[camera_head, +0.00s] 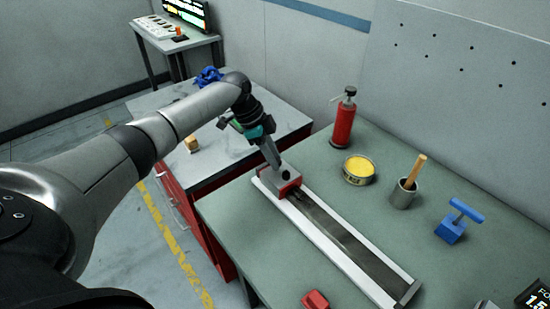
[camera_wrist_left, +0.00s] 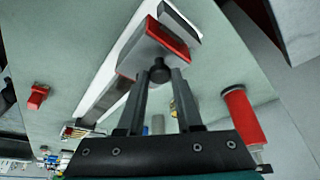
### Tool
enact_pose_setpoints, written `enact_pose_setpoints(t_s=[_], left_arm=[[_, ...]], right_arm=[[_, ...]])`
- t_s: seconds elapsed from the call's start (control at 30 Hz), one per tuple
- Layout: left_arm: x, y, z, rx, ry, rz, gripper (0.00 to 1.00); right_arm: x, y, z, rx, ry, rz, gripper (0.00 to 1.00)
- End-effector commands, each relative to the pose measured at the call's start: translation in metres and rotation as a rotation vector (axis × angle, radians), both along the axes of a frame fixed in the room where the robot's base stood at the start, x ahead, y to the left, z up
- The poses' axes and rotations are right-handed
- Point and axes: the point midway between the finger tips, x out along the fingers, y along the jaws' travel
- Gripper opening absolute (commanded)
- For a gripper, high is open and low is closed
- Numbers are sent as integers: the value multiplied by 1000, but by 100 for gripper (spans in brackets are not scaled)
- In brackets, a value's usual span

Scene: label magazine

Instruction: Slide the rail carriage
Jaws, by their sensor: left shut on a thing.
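The rail (camera_head: 338,244) is a long dark channel with white edges, lying on the green table. The red and grey carriage (camera_head: 285,181) sits on it at the far left end. My left gripper (camera_head: 279,165) is at the carriage from above. In the left wrist view the carriage (camera_wrist_left: 168,40) shows its red edge, and a dark round knob (camera_wrist_left: 159,71) on it is between the fingertips of my left gripper (camera_wrist_left: 160,78). The gripper is shut on this knob. The rail (camera_wrist_left: 112,70) also runs away down and left there. My right gripper is not in view.
Behind the rail stand a red fire extinguisher (camera_head: 343,120), a yellow tin (camera_head: 358,169), a grey cup with a wooden handle (camera_head: 404,191) and a blue T-handled block (camera_head: 455,224). A red block (camera_head: 315,299) lies near the rail's front side. The channel right of the carriage is clear.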

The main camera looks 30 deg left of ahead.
Motion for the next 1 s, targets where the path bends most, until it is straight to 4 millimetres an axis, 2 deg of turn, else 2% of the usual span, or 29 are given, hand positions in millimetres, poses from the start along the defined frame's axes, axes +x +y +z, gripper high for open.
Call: enact_pose_setpoints(t_s=[0.07, 0.1, 0.37, 0.6, 0.73, 0.87, 1.0], left_arm=[[1, 3, 2, 6, -4, 4, 0], [1, 3, 2, 6, -4, 4, 35], [1, 1, 1, 3, -3, 2, 63], [0, 0, 1, 2, -1, 1, 63], [-1, 3, 8, 1, -3, 0, 63], [-4, 11, 29, 3, -6, 0, 63], [-9, 23, 60, 3, -6, 2, 63]], right_arm=[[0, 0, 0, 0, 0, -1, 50], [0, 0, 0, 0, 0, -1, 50], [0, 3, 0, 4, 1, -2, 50], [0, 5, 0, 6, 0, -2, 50], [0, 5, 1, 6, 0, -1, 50], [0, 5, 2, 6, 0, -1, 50], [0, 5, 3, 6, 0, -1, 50]])
